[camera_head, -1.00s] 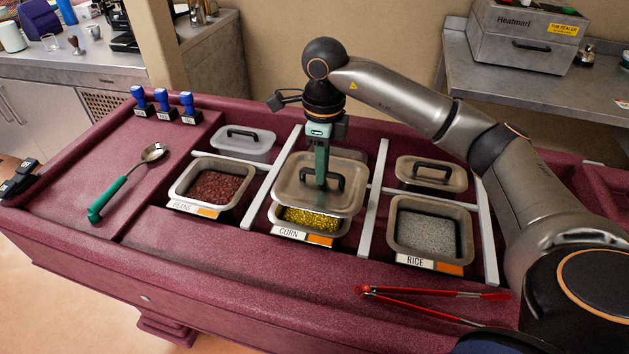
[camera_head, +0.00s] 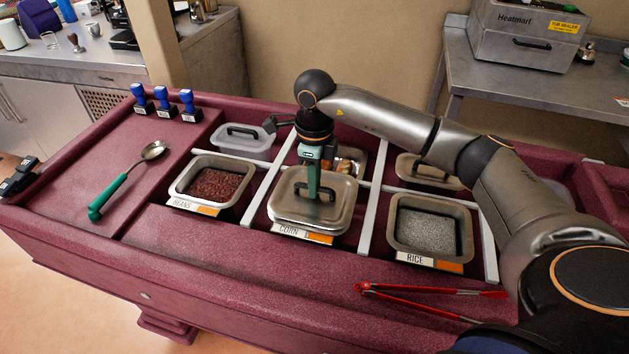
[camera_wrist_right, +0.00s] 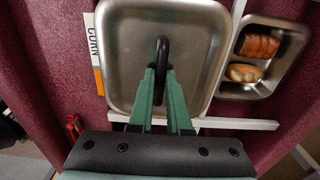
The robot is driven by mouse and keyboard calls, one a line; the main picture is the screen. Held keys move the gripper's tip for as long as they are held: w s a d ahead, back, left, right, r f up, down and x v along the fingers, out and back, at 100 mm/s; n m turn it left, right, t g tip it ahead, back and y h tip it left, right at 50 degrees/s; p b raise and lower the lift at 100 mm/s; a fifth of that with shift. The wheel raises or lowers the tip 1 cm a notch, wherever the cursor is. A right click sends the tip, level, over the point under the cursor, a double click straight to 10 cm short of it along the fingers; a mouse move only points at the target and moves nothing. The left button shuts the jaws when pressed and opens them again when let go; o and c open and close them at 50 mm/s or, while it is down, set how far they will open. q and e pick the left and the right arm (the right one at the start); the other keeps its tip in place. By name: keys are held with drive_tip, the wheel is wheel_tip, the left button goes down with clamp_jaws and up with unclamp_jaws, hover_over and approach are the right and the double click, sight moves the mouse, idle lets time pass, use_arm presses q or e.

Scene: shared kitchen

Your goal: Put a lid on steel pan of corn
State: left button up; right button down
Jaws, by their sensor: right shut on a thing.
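The steel lid (camera_head: 291,204) with a black handle lies over the corn pan (camera_head: 346,238) at the middle of the counter, and no corn shows. My right gripper (camera_head: 314,196) is shut on the lid's handle from above. In the right wrist view the green fingers (camera_wrist_right: 162,100) are at the black handle (camera_wrist_right: 162,58), and the lid (camera_wrist_right: 195,50) fills the middle. Whether the lid sits fully flush on the rim I cannot tell. The CORN label (camera_head: 290,233) shows at the pan's front. My left gripper is not in view.
The beans pan (camera_head: 180,192) stands open to the left and the rice pan (camera_head: 466,243) open to the right. A small pan with bread-like pieces (camera_wrist_right: 251,72) is behind the corn pan. Red tongs (camera_head: 430,292) lie at the front right, a green-handled spoon (camera_head: 109,195) at the left.

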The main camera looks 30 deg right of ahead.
drive_tip(key=shift+f, duration=0.3)
drive_tip(key=c, duration=0.9)
unclamp_jaws()
drive_tip(key=shift+o, duration=0.2)
drive_tip(key=shift+r, duration=0.1)
wheel_tip(320, 180, up, 13)
drive_tip(key=shift+p, duration=0.3)
